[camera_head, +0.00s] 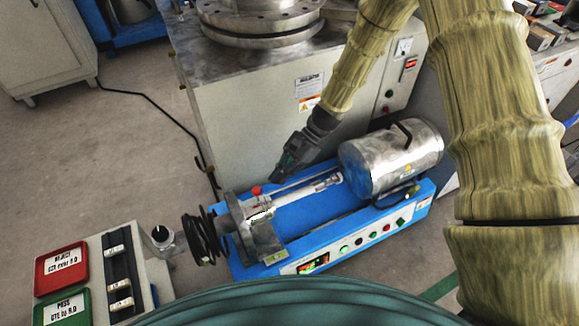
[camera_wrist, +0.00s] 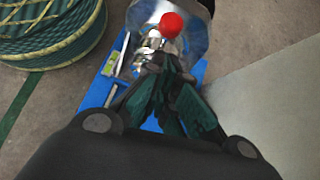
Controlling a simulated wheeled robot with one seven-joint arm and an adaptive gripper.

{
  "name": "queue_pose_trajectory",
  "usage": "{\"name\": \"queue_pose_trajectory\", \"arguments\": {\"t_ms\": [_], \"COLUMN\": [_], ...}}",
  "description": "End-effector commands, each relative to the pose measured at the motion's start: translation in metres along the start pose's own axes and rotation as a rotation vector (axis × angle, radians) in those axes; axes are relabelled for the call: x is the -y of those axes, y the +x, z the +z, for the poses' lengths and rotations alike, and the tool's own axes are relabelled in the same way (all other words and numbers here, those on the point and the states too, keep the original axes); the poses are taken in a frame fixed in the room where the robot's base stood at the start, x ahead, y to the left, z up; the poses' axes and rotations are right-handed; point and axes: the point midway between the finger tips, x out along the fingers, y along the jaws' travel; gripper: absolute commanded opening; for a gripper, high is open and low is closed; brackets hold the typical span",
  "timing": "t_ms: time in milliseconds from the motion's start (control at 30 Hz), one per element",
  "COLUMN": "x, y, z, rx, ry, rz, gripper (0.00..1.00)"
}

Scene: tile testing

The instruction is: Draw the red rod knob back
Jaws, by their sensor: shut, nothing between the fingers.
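The red rod knob (camera_head: 256,190) is a small red ball on top of the metal holder at the left end of the blue machine (camera_head: 318,208). In the wrist view the red knob (camera_wrist: 171,25) shows at the top, just beyond my fingertips. My gripper (camera_head: 276,178) is above the blue bed, a little right of and above the knob in the head view. Its fingers (camera_wrist: 172,128) are closed together and empty. They look apart from the knob, though the exact gap is hard to tell. The rod below the knob is mostly hidden.
A metal drum motor (camera_head: 390,160) sits at the machine's right end. A coiled black cable (camera_head: 203,236) hangs at its left end. A large grey cabinet (camera_head: 262,125) stands close behind. Red (camera_head: 61,268) and green (camera_head: 62,310) trays lie at lower left.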

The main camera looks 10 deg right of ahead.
Motion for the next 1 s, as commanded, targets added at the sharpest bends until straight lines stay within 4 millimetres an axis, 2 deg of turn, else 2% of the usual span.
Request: {"name": "queue_pose_trajectory", "arguments": {"t_ms": [233, 767, 1000], "x": [0.000, 0.001, 0.003], "y": [0.020, 0.024, 0.036], "z": [0.015, 0.020, 0.035], "rx": [0.000, 0.000, 0.001], "ry": [-0.002, -0.002, 0.000], "rz": [0.000, -0.001, 0.000], "gripper": [0.00, 0.00, 0.00]}}
